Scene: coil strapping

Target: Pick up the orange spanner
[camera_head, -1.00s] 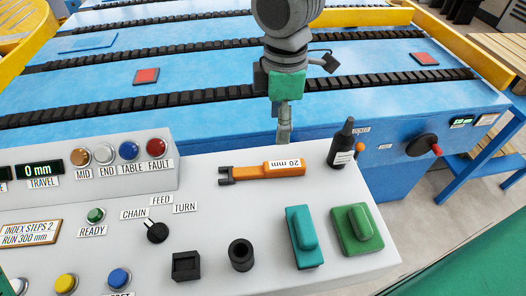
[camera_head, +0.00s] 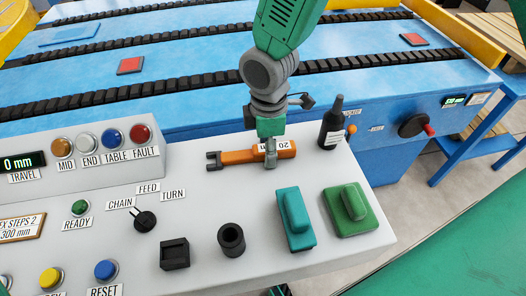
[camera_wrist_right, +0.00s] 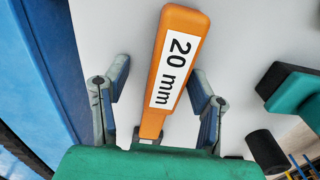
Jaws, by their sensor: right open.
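The orange spanner (camera_head: 240,156) lies flat on the light grey console top, its dark open jaw end to the left and a white "20 mm" label on its handle. My right gripper (camera_head: 270,164) is over the handle, near the label, pointing down. In the right wrist view the spanner (camera_wrist_right: 178,70) runs between the two spread fingers of my right gripper (camera_wrist_right: 157,95), with a gap on each side. The gripper is open and not closed on it. My left gripper is not in view.
A black bottle (camera_head: 331,124) stands right of the spanner. The button panel (camera_head: 80,150) rises at left.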

